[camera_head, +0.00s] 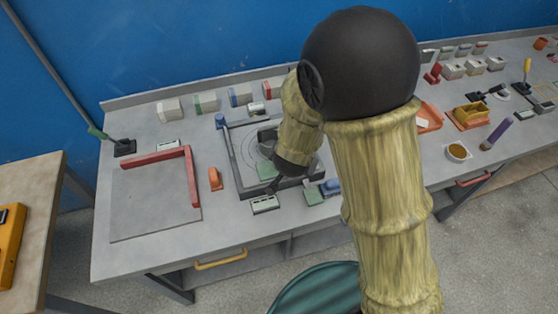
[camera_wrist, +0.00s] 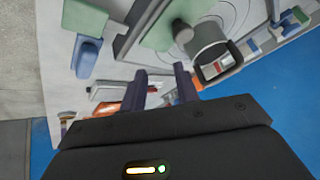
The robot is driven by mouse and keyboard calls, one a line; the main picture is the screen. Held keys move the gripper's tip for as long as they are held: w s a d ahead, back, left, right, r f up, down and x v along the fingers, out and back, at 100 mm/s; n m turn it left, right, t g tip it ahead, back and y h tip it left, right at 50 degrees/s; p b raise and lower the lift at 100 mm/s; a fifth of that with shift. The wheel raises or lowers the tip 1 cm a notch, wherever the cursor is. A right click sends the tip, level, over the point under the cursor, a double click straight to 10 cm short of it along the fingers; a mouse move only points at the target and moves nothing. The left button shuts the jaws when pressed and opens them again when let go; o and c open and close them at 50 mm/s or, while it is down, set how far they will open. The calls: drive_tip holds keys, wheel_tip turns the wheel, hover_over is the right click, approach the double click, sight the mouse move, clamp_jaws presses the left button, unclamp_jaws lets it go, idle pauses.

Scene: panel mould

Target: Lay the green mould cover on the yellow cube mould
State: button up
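A flat green plate (camera_head: 267,170) lies on the dark square frame with circles; in the wrist view it is a pale green piece (camera_wrist: 160,32) with a dark round knob by it. A second small green piece (camera_head: 313,196) lies on the bench beside a blue block; it shows in the wrist view too (camera_wrist: 84,18). I cannot tell surely which is the mould cover. The yellow cube mould (camera_head: 471,113) stands on an orange base at the right of the bench. My gripper (camera_wrist: 161,70) is open and empty, low over the near side of the frame; my arm partly hides it.
A grey cylinder (camera_wrist: 208,42) stands on the dark frame (camera_head: 240,190). A red L-shaped edge (camera_head: 193,178) borders a grey panel at left. A bowl (camera_head: 457,152) and a purple-handled brush (camera_head: 497,133) lie at right. Several small boxes line the back.

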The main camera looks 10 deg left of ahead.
drive_tip(key=s+a+t+h+p, duration=0.4)
drive_tip(key=s+a+t, duration=0.2)
drive_tip(key=s+a, duration=0.3)
drive_tip(key=s, duration=0.2)
drive_tip(key=shift+s+f+m+p, duration=0.3)
drive_tip(key=shift+s+m+p, duration=0.05)
drive_tip(key=shift+m, duration=0.05)
drive_tip(key=shift+f, duration=0.1)
drive_tip(key=b, duration=0.7)
hover_over(271, 178)
drive_tip(key=f, duration=0.4)
drive_tip(key=shift+s+a+f, duration=0.1)
drive_tip(key=shift+s+f, duration=0.2)
drive_tip(key=shift+s, duration=0.1)
drive_tip(key=shift+w, duration=0.45)
